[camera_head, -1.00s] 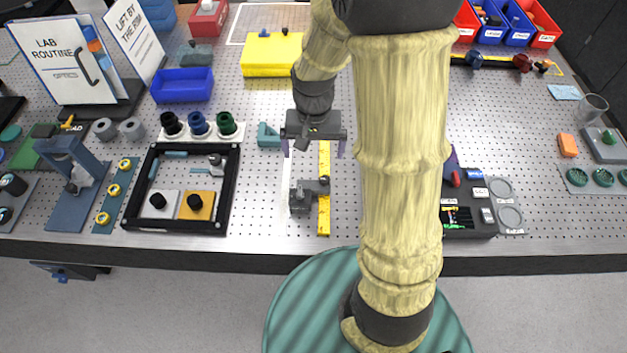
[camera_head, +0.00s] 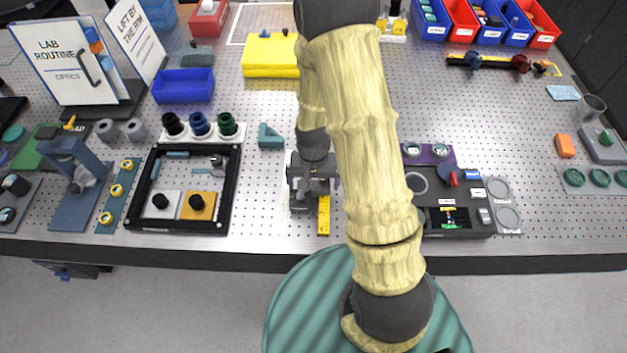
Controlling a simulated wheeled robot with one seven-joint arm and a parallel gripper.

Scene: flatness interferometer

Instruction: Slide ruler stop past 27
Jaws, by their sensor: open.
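The yellow ruler (camera_head: 324,222) lies on the perforated table, running front to back; only its near end shows clearly. The dark grey ruler stop (camera_head: 299,200) sits across the ruler near its front part and is mostly hidden under my gripper. My gripper (camera_head: 313,188) points down over the stop with its jaws open, one finger on each side as far as I can see. Whether the fingers touch the stop cannot be told. The ruler's numbers are too small to read.
A black tray frame (camera_head: 234,190) with knobbed blocks stands to the left. A dark control box (camera_head: 455,222) stands to the right. A small teal angle block (camera_head: 270,137) and a yellow case (camera_head: 270,55) are behind. The table's front edge (camera_head: 200,252) is close.

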